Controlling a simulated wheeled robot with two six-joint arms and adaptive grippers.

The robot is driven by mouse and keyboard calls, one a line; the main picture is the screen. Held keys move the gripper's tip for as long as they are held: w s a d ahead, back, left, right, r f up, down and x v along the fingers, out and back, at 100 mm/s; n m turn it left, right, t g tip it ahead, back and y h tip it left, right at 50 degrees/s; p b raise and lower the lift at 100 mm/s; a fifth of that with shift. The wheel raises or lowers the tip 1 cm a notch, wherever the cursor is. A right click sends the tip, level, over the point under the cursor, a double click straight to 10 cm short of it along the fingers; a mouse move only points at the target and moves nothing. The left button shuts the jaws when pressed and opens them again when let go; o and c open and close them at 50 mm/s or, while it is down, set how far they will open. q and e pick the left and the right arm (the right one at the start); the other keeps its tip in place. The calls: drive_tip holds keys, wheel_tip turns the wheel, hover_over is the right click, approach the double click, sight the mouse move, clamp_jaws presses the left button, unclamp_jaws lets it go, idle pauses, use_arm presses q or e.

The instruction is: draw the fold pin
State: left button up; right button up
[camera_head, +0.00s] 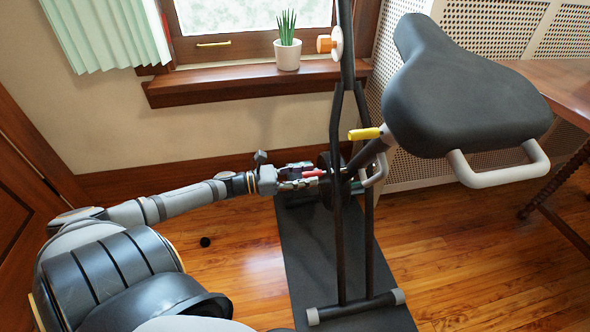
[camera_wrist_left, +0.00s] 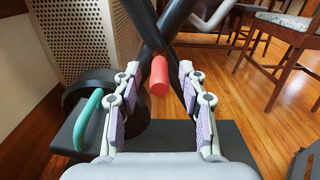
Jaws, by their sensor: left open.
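The fold pin, seen as a red cylindrical grip (camera_wrist_left: 159,76), sticks out from where the dark tubes of the folding exercise bike cross. In the head view a small red part (camera_head: 313,173) shows at the crossing, partly hidden by my gripper. My left gripper (camera_head: 306,178) reaches in from the left, low beside the bike frame. In the left wrist view its two fingers (camera_wrist_left: 158,88) are spread wide, with the red grip between and just beyond the tips. I see no finger touching it. My right gripper is not in view.
The bike has a black saddle (camera_head: 455,95), a yellow knob (camera_head: 364,133) and a dark upright frame tube (camera_head: 340,220). A dark mat (camera_head: 300,262) lies beneath. A potted plant (camera_head: 287,55) stands on the sill.

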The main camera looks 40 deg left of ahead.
sight(303, 175)
use_arm(q)
drive_tip(key=shift+v, duration=2.3)
